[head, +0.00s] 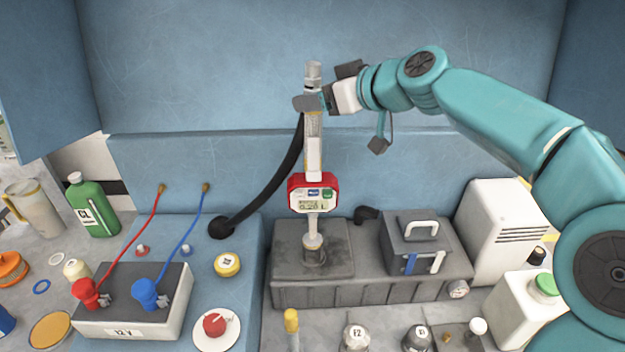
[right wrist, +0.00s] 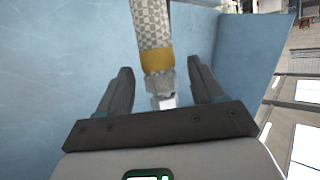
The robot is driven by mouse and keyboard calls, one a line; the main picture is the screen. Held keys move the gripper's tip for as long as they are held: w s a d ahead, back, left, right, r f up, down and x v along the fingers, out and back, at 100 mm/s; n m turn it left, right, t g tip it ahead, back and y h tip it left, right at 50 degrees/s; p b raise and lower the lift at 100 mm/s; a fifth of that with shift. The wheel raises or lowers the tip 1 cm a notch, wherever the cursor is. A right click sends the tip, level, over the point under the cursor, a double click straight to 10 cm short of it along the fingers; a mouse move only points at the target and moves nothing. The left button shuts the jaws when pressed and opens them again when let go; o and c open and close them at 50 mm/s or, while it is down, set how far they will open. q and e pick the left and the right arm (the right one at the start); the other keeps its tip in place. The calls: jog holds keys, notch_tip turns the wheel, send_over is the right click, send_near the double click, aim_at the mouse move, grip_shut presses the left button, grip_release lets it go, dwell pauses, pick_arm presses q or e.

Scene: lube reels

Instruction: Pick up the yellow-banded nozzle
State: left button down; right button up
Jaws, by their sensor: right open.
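The nozzle (head: 314,150) stands upright on a dark block, with a red meter (head: 312,194) on its body and a pale patterned grip above. In the right wrist view the nozzle's patterned grip (right wrist: 151,22) shows a yellow band (right wrist: 157,60) and a metal end. My right gripper (head: 308,103) is at the upper part of the nozzle. In the right wrist view my right gripper (right wrist: 160,78) is open, its fingers on either side of the nozzle near the band, with gaps visible. My left gripper is not in view.
A black hose (head: 283,178) curves from the bench toward the nozzle's upper part. The dark block (head: 365,293) carries a handled grey box (head: 417,243). A 12 V battery (head: 130,305), green bottle (head: 92,207) and white jug (head: 522,307) stand around. A blue wall (head: 220,80) is close behind.

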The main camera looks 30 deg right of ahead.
jog(key=shift+w+a+f, duration=0.1)
jog(key=shift+w, duration=0.2)
jog(key=shift+s, duration=0.25)
jog(key=c, duration=0.4)
grip_shut()
jog(key=shift+f, duration=0.1)
dwell(0.4)
